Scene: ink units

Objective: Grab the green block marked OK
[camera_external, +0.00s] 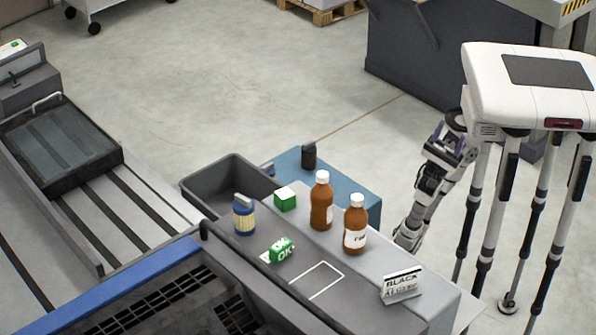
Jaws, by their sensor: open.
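The green block marked OK (283,254) rests on the grey worktop (350,303), with white lettering on its faces. A white edge of something flat shows at its left. Another green block (285,200) with a pale top stands farther back, and no lettering can be read on it. My arm hangs down at the right, beyond the worktop's far right edge. My gripper (408,236) appears low at the arm's end, open and apart from both blocks. Its fingers are small and hard to make out.
Two brown bottles (321,205) (355,228) with white caps stand right of the blocks. A blue jar (243,216) stands left. A BLACK sign (402,284) stands at the front right. A dark bin (231,172) lies behind. A white outlined rectangle (318,291) on the worktop is empty.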

